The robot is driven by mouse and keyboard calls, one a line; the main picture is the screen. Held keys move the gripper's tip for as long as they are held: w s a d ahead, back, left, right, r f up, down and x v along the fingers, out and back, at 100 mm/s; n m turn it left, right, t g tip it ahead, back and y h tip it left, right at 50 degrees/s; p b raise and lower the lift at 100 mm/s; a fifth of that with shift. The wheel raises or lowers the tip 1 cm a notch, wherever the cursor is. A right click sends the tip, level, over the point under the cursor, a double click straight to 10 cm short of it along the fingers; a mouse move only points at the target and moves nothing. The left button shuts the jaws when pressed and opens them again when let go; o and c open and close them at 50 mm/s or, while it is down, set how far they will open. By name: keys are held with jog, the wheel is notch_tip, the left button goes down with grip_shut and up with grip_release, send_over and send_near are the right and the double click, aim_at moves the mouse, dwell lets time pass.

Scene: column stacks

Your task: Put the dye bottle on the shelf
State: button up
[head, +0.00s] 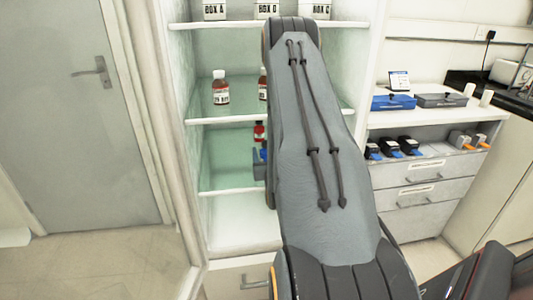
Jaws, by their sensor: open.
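A small red bottle (259,132) with a pale label, which looks like the dye bottle, shows in the lower bay of the shelf unit (232,191). My arm hides its right side. I cannot tell whether its base touches the shelf board. A blue and grey part of my gripper (260,164) shows just below the bottle, at the left edge of my arm. The gripper is open, but its fingertips are mostly hidden behind my arm.
A brown bottle (221,88) stands on the middle shelf; another (263,84) is partly hidden by my arm. Labelled boxes (215,10) stand on the top shelf. Blue and grey cases (393,102) lie on the counter at right. The lower shelf's left part looks clear.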

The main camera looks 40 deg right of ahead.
jog(key=shift+r, duration=0.2)
jog(key=v, duration=1.1)
jog(key=shift+s+a+f+b, duration=0.1)
jog(key=shift+s+b, duration=0.25)
jog(key=shift+b, duration=0.05)
jog(key=w+a+g+y, duration=0.1)
jog(key=w+a+y, duration=0.1)
jog(key=w+a+n+g+y, duration=0.1)
jog(key=w+a, duration=0.1)
jog(key=shift+w+a+f+n+g+y, duration=0.1)
jog(key=shift+w+a+n+g+y, duration=0.2)
jog(key=shift+w+a+g+y, duration=0.1)
jog(key=s+a+r+n+g+y, duration=0.1)
jog(key=s+a+r+g+y, duration=0.2)
jog(key=s+a+g, duration=0.3)
jog(key=s+a+r+n+g+y, duration=0.1)
jog(key=s+a+r+g, duration=0.4)
jog(key=s+a, duration=0.9)
jog(key=shift+s+a+r+n+g+y, duration=0.2)
jog(key=shift+a+r+n+g+y, duration=0.2)
jog(key=shift+a+g+y, duration=0.45)
jog(key=shift+a, duration=0.25)
